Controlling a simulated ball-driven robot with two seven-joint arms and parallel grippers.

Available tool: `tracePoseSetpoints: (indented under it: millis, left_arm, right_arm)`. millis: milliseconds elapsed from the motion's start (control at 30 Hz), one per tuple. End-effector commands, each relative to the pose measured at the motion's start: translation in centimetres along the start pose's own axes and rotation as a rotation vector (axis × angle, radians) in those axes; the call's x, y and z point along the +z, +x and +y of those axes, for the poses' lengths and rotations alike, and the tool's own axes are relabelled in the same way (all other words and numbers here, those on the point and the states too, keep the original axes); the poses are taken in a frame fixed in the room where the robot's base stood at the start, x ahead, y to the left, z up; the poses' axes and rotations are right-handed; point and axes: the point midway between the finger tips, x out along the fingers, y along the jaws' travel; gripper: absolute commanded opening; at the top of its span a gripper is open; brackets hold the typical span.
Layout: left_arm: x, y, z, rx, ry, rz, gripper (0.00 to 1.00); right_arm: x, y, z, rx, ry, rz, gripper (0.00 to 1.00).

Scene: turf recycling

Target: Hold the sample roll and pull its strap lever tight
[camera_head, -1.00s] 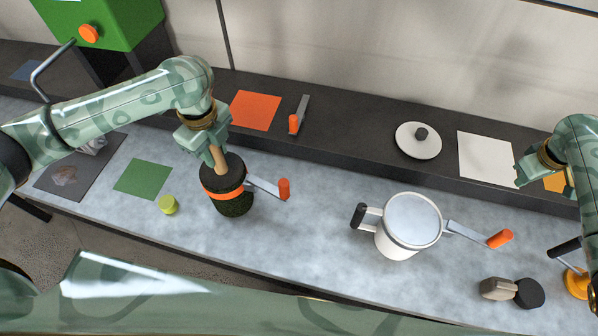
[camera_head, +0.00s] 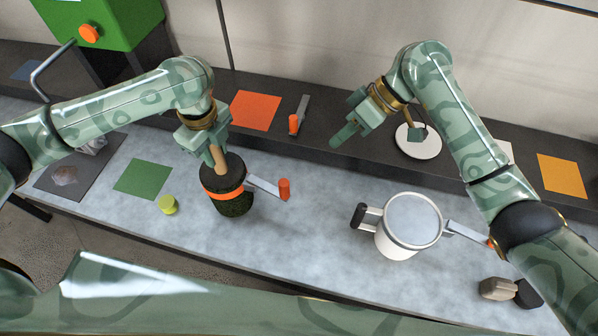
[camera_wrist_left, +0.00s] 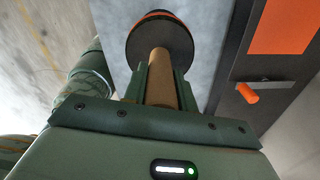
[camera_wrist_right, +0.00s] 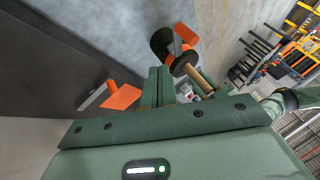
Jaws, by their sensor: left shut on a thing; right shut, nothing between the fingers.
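The sample roll (camera_head: 234,203) is a dark green turf cylinder with an orange strap (camera_head: 221,194) around it and a wooden peg on top. It stands upright on the grey counter. Its strap lever (camera_head: 264,185) is a metal bar with an orange grip (camera_head: 285,189) pointing right. My left gripper (camera_head: 217,155) is shut on the wooden peg (camera_head: 220,163), which also shows in the left wrist view (camera_wrist_left: 160,82). My right gripper (camera_head: 340,138) is shut and empty, in the air right of and beyond the lever. The right wrist view also shows the roll (camera_wrist_right: 161,43).
A white pot (camera_head: 398,240) with its own lever stands to the right. A yellow-green cap (camera_head: 168,204) sits left of the roll. The raised dark shelf holds an orange mat (camera_head: 255,110), another lever (camera_head: 299,115) and a white lid (camera_head: 428,150).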

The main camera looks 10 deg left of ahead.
Motion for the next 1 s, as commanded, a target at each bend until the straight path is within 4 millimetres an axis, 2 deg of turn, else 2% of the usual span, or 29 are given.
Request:
tracePoseSetpoints:
  millis: [167,267,700,833,1000]
  left_arm:
    - [0.0,0.2,0.1,0.004,-0.001,-0.001,0.0]
    - [0.0,0.2,0.1,0.004,-0.001,-0.001,0.0]
    - [0.0,0.2,0.1,0.004,-0.001,-0.002,0.0]
    - [0.1,0.2,0.1,0.003,-0.001,-0.002,0.0]
    - [0.0,0.2,0.1,0.003,-0.001,-0.002,0.0]
  right_arm:
    - [0.0,0.4,0.0,-0.001,0.001,0.001,0.0]
    - [0.1,1.4,0.0,-0.003,0.002,0.001,0.0]
    - [0.1,10.2,0.0,-0.003,0.004,0.0,0.0]
    - [0.1,11.1,-1.8,-0.001,0.0,0.002,0.0]
    - [0.1,11.8,-3.1,0.001,0.002,0.0,0.0]
